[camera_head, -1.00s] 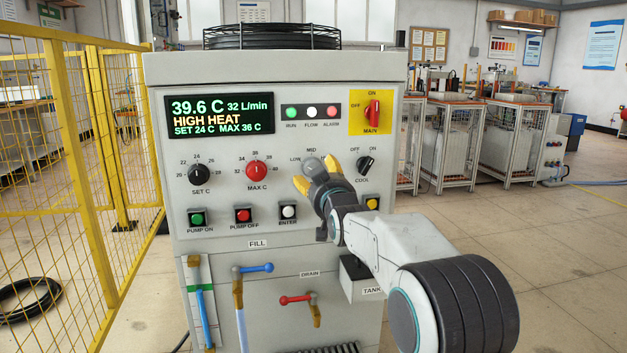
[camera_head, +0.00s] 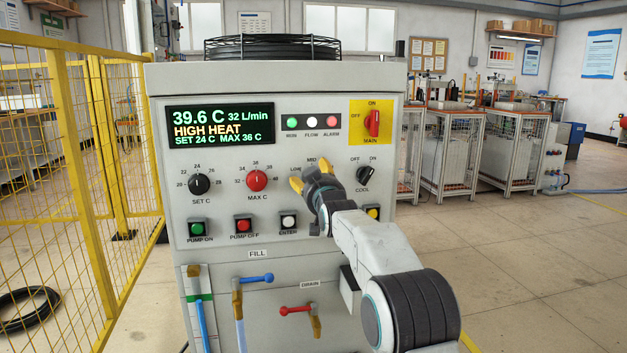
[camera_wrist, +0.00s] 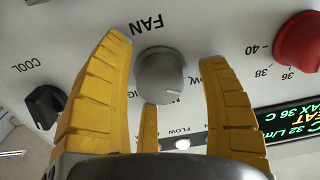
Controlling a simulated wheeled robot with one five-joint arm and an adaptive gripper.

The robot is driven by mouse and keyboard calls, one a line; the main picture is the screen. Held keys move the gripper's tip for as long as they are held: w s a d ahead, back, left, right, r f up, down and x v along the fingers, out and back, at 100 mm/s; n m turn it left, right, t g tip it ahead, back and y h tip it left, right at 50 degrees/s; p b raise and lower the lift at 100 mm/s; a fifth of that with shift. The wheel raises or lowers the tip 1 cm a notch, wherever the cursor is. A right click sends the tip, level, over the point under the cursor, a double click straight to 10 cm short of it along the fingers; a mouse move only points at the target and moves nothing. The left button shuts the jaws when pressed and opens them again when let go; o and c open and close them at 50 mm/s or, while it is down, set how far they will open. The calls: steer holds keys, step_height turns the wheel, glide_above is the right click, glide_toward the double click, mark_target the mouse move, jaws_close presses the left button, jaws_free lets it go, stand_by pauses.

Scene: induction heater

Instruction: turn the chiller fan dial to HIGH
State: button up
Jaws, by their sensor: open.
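The fan dial is a grey round knob (camera_wrist: 160,75) under an upside-down FAN label in the wrist view. A pale mark on its face points toward the lower right there, on the side of the partly hidden LOW label. The HIGH label, on the left side, is mostly covered by a finger. My gripper (camera_wrist: 166,50) is open, with yellow fingers on both sides of the knob and a third below it. Gaps show beside the knob; I cannot tell any contact. In the head view my gripper (camera_head: 311,173) covers most of the dial, below the LOW and MID labels.
The black COOL switch (camera_head: 366,175) is close to the right of my gripper. The red MAX C knob (camera_head: 257,181) is to the left and the ENTER button (camera_head: 288,221) lies below. The display (camera_head: 220,127) reads HIGH HEAT. A yellow fence (camera_head: 100,130) stands left.

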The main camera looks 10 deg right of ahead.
steer(key=shift+w, duration=0.1)
stand_by(0.3)
steer(key=shift+r, duration=0.1)
steer(key=c, duration=1.2)
